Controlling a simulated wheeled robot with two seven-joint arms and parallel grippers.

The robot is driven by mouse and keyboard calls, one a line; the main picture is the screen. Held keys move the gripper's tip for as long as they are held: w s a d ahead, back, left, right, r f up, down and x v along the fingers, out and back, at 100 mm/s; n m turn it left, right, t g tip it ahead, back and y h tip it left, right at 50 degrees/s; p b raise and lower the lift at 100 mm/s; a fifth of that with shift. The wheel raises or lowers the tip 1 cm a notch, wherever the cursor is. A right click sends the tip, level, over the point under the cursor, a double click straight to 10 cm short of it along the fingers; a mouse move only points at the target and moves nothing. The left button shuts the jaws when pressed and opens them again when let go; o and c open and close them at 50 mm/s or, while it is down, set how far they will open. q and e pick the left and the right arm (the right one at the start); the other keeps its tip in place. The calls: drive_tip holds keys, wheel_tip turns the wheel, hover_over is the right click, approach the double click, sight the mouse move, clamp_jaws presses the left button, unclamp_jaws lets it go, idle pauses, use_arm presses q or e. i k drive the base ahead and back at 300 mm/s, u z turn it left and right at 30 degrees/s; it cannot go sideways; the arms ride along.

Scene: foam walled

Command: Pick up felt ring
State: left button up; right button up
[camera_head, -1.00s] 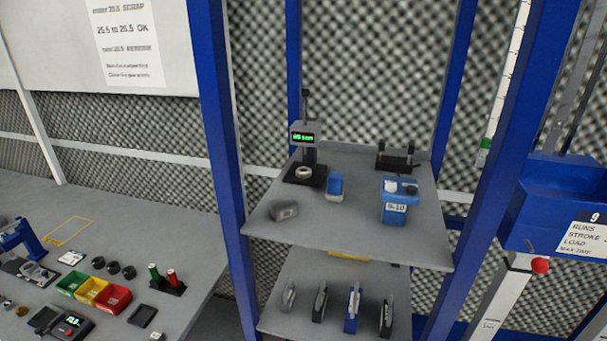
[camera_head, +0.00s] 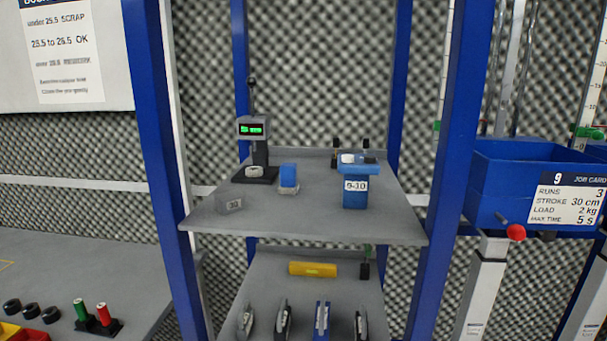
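A small pale ring (camera_head: 254,171), which looks like the felt ring, lies on the black base of the gauge stand (camera_head: 257,157) on the upper shelf. The gauge has a lit green display above the ring. Several black rings (camera_head: 31,311) sit on the bench at the lower left; I cannot tell their material. Neither of my grippers is in view.
Blue posts (camera_head: 165,180) flank the shelves. A yellow cylinder (camera_head: 313,269) lies on the lower shelf. The upper shelf's front is clear.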

sight(252, 172)
drive_tip(key=z, duration=0.55)
drive_tip(key=k, duration=0.9)
drive_tip(key=u, duration=1.55)
drive_tip(key=i, duration=0.5)
drive_tip(key=z, duration=0.05)
